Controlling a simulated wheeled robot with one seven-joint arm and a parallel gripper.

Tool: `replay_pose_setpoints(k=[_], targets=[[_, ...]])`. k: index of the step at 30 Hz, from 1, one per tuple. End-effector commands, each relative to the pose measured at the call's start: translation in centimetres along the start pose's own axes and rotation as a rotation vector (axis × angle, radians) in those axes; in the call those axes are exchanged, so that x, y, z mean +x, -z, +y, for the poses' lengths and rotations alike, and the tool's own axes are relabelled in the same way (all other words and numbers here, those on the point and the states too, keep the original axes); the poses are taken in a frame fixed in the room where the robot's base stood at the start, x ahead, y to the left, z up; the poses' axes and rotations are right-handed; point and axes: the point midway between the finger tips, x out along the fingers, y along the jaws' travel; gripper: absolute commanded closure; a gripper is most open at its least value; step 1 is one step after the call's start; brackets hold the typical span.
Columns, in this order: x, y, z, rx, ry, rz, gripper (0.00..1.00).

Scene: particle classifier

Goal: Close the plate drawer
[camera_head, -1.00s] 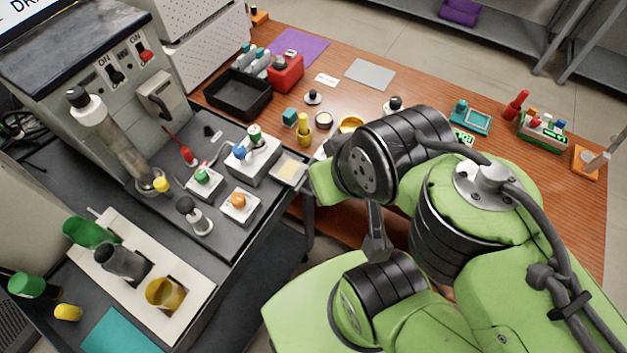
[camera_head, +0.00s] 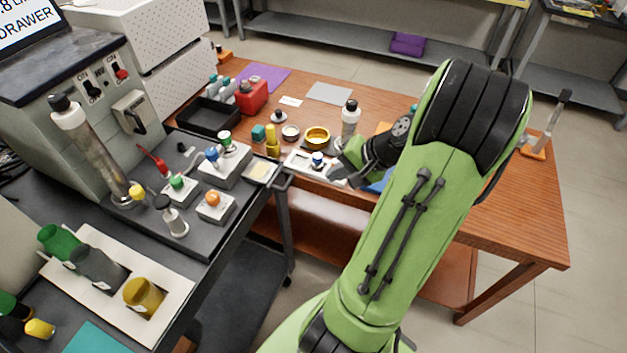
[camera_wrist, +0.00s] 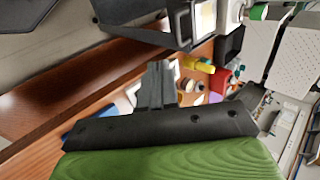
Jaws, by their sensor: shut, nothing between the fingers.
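I cannot pick out the plate drawer for sure. A pale, flat tray-like piece (camera_head: 298,160) lies at the near edge of the wooden table, with a blue-and-white knob (camera_head: 318,160) by it. My gripper (camera_head: 338,174) is at that edge, just right of the knob, partly hidden by my arm. In the wrist view my gripper (camera_wrist: 157,85) shows its dark fingers together with nothing held, in front of the wooden table edge. Whether the fingers touch anything is unclear.
A grey cart (camera_head: 235,228) with several small switches and bottles stands left, beside a grey control box (camera_head: 68,140). A black bin (camera_head: 207,117), red box (camera_head: 252,97) and brass dish (camera_head: 317,137) stand on the table (camera_head: 505,205). Floor is open at lower right.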

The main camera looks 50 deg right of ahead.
Motion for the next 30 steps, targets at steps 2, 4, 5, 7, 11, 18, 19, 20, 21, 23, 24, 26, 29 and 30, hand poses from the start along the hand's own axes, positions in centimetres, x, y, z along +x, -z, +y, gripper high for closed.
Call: replay_pose_setpoints(k=[2,4,5,7,11,18,19,20,21,23,24,26,29,30], targets=[[2.0,-0.1,0.2,-0.001,0.0,-0.005,1.0],[3.6,-0.1,0.3,-0.002,0.0,-0.005,1.0],[4.3,-0.1,0.3,-0.002,-0.001,-0.006,1.0],[5.9,-0.2,0.3,-0.002,-0.001,-0.006,1.0],[8.7,-0.2,0.3,-0.001,-0.002,-0.006,1.0],[11.3,-0.1,-1.9,-0.004,-0.003,-0.003,1.0],[11.4,-0.1,-2.1,-0.003,-0.003,-0.003,1.0],[11.5,-0.1,-2.2,-0.002,-0.003,-0.002,1.0],[11.6,-0.1,-2.3,-0.002,-0.003,-0.002,1.0],[11.6,-0.1,-2.3,-0.001,-0.003,-0.001,1.0],[11.6,-0.1,-2.3,-0.001,-0.003,-0.001,1.0],[11.6,-0.1,-2.3,-0.001,-0.003,-0.001,1.0],[11.6,-0.1,-2.3,-0.001,-0.003,-0.001,1.0],[11.6,-0.1,-2.4,-0.002,-0.003,-0.002,1.0]])
